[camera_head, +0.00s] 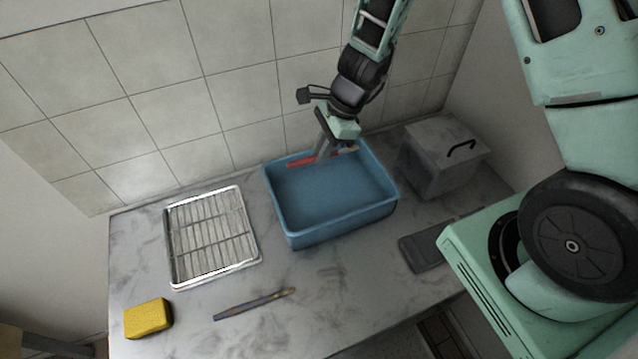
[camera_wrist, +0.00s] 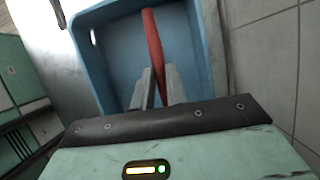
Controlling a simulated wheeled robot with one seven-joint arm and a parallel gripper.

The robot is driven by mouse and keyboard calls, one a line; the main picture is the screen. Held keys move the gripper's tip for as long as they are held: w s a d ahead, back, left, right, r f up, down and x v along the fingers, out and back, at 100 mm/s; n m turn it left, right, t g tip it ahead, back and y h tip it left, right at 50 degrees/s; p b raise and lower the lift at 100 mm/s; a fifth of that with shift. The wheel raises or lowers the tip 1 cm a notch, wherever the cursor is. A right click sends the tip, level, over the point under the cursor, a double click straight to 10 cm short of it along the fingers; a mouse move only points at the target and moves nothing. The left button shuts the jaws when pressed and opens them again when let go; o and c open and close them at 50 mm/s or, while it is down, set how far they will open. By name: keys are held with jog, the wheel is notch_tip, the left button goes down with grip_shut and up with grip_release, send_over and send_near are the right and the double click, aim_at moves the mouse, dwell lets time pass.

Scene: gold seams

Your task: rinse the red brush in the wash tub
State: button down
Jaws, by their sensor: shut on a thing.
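The blue wash tub (camera_head: 345,221) stands on the marble counter near the back wall, and its wall also shows in the wrist view (camera_wrist: 88,58). My gripper (camera_head: 319,158) is over the back part of the tub, pointing down. It is shut on the red brush (camera_head: 301,161), whose red handle sticks out past the fingers in the wrist view (camera_wrist: 152,38). The brush lies roughly level, along the back side of the tub. A pale end shows to the right of the fingers in the head view. I cannot tell whether the brush touches the tub's floor or any water.
A wire drying rack (camera_head: 212,238) on a tray lies left of the tub. A blue-grey brush (camera_head: 254,304) and a yellow sponge (camera_head: 148,318) lie in front. A grey box with a black handle (camera_head: 440,158) stands right, and a dark flat slab (camera_head: 424,252) lies front right.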

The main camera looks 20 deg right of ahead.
aim_at(313, 157)
jog(key=shift+r, duration=0.1)
dwell(0.4)
notch_tip(313, 157, up, 4)
jog(key=p, duration=0.3)
jog(key=shift+p, duration=0.4)
dwell(0.4)
